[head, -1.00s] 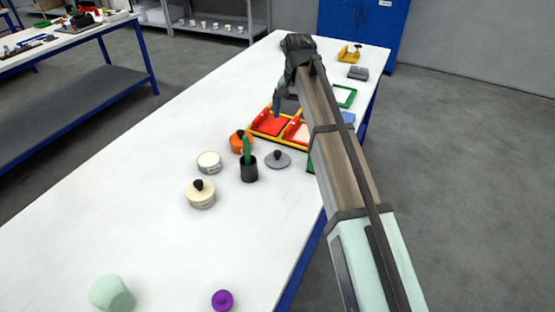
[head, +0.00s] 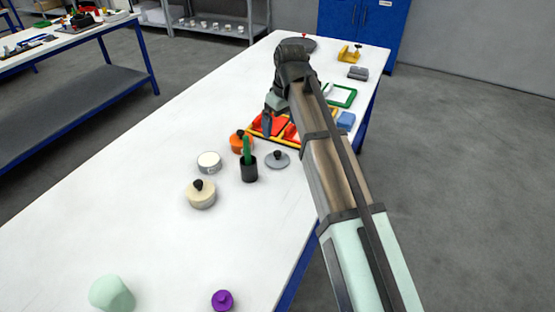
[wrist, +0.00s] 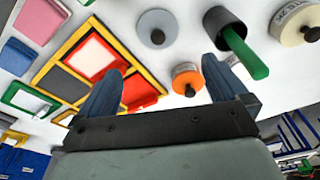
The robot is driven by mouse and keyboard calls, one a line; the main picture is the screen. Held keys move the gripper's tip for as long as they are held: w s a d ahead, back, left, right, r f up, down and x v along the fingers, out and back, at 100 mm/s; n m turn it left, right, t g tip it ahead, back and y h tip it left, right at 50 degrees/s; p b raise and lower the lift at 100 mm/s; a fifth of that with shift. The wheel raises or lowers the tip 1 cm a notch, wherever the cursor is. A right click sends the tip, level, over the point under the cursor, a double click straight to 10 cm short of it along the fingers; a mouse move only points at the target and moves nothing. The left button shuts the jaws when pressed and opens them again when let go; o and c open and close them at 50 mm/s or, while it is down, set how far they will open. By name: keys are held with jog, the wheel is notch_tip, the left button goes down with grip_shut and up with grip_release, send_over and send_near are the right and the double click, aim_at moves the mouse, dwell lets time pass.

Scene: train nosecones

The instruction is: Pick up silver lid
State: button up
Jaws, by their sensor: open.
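The silver lid (head: 278,160) is a flat grey disc with a dark knob, lying on the white table to the right of the black cup. In the wrist view the silver lid (wrist: 157,29) lies beyond the fingertips, near the top middle. My gripper (head: 268,120) is above the table over the yellow-framed tray, farther back than the lid. In the wrist view my gripper (wrist: 154,90) has its two blue-grey fingers spread, with nothing held between them.
A black cup (head: 249,172) with a green object standing in it is close beside the lid. An orange pot (wrist: 187,78), a cream pot (head: 201,195) and a white tin (head: 209,161) are nearby. The yellow-framed tray (wrist: 62,55) lies behind the lid.

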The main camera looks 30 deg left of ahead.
aim_at(278, 152)
jog(key=f, duration=0.5)
jog(key=a+f, duration=0.1)
jog(key=f, duration=0.2)
jog(key=shift+w, duration=0.2)
jog(key=shift+w+a+f, duration=0.15)
jog(key=shift+f, duration=1.25)
jog(key=shift+w+a+f, duration=0.15)
jog(key=shift+f, duration=1.2)
jog(key=c, duration=0.8)
